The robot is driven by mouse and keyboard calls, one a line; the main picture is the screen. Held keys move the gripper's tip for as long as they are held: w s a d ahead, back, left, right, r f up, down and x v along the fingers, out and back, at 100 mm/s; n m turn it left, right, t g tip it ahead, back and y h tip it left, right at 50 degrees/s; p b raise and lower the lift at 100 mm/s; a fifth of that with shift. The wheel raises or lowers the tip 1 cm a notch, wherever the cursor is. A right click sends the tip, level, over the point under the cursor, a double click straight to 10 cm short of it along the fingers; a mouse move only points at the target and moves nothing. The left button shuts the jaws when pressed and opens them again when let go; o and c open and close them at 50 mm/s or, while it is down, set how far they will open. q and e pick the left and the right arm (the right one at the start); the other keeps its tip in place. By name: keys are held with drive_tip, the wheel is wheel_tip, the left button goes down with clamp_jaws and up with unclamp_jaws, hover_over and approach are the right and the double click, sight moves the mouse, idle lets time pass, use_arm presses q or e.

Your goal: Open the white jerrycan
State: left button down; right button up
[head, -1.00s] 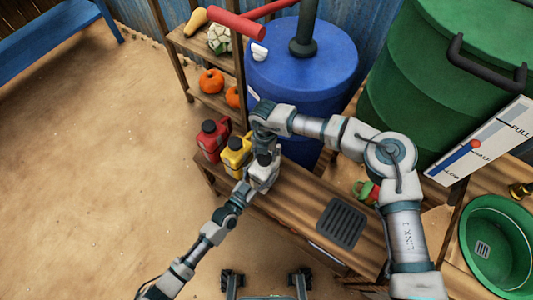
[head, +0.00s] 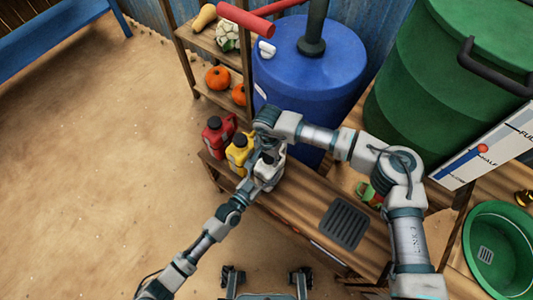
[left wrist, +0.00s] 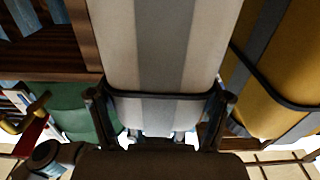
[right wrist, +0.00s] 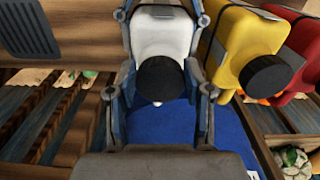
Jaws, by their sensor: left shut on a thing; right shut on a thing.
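The white jerrycan (head: 268,176) stands on the wooden bench, with a black cap (right wrist: 162,78) on its top. My left gripper (left wrist: 160,105) is shut on its body, one finger on each side of the white and grey face. My right gripper (right wrist: 162,18) reaches down from above, its fingers on both sides of the jerrycan's upper part, with the cap showing between them. Exactly where its pads touch is hard to see. The cap is on. The bottom of the jerrycan is hidden in the wrist views.
A yellow jerrycan (head: 238,155) and a red one (head: 214,138) stand close beside it on the left. A blue barrel (head: 310,70) is right behind. A dark grate (head: 344,222) lies on the bench (head: 300,205) to the right.

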sight(269, 158)
use_arm(q)
drive_tip(key=shift+s+d, duration=0.1)
drive_tip(key=shift+d, duration=0.1)
use_arm(e)
drive_tip(key=n, duration=0.2)
drive_tip(key=shift+d+n, duration=0.1)
drive_tip(key=shift+n, duration=0.2)
use_arm(q)
drive_tip(key=shift+a, duration=0.15)
use_arm(e)
drive_tip(key=shift+s+r, duration=0.1)
drive_tip(key=shift+r, duration=0.05)
drive_tip(key=shift+r, duration=0.1)
drive_tip(key=shift+r, duration=1)
drive_tip(key=shift+r, duration=2.05)
use_arm(q)
unclamp_jaws()
